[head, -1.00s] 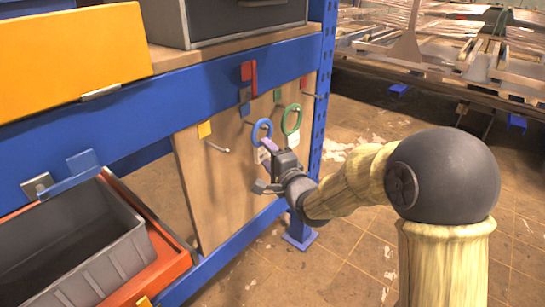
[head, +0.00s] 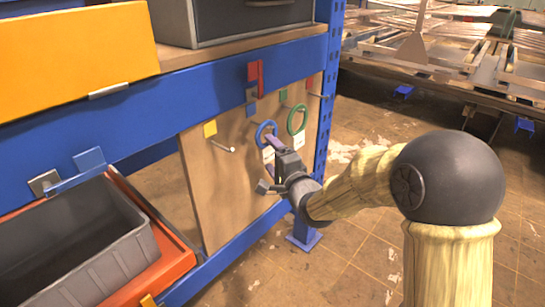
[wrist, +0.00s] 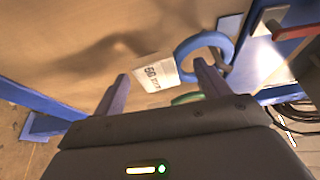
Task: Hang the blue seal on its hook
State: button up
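The blue seal, a blue ring (head: 266,133) with a white printed tag, is at the board below a small blue square marker (head: 251,109). In the wrist view the ring (wrist: 203,46) has its tag (wrist: 159,73) toward the gap between my fingers. A small peg tip shows at the ring's right edge there, and the ring seems to hang on it. My gripper (wrist: 163,87) is open, with one finger close to the ring and overlapping it in view; I cannot tell if they touch. In the head view my gripper (head: 278,146) is just below the ring.
A green ring (head: 297,119) with a tag hangs close on the right. A yellow marker (head: 210,129) with a bare hook (head: 232,149) is on the left. A red bracket (head: 256,76) sits on the blue beam above. A grey bin (head: 75,240) stands lower left.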

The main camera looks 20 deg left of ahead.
jog(key=v, duration=1.5)
jog(key=shift+b, duration=0.45)
jog(key=b+v, duration=0.2)
jog(key=b, duration=0.3)
jog(key=shift+s+d+b, duration=0.15)
jog(key=shift+d+b, duration=0.05)
jog(key=shift+b, duration=0.2)
jog(key=shift+r, duration=0.1)
